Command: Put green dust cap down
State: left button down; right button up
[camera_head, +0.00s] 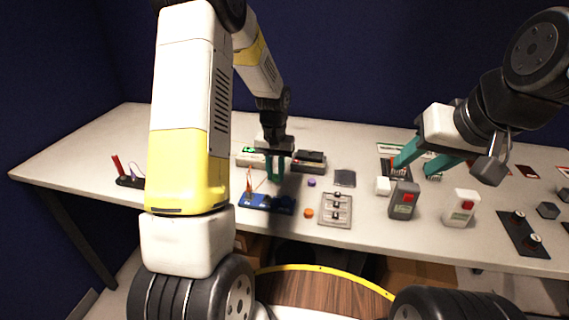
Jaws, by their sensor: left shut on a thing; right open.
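My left gripper (275,168) reaches down over the middle of the table, behind a blue board (266,203). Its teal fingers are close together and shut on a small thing. That thing is hardly visible between the fingers; it fits the green dust cap, but I cannot make out its outline or colour. No separate green cap shows clearly on the table.
A purple cap (311,183) and an orange cap (308,213) lie near a grey switch panel (335,209). Dark boxes (310,159) stand behind. A grey device (403,200) and white device (461,207) have red parts. The table's left (80,160) is mostly clear.

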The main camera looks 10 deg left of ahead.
pick_arm(q)
jog(key=shift+f, duration=0.45)
jog(key=shift+f, duration=0.2)
jog(key=c, duration=1.2)
grip_release()
jog(key=shift+c, duration=0.2)
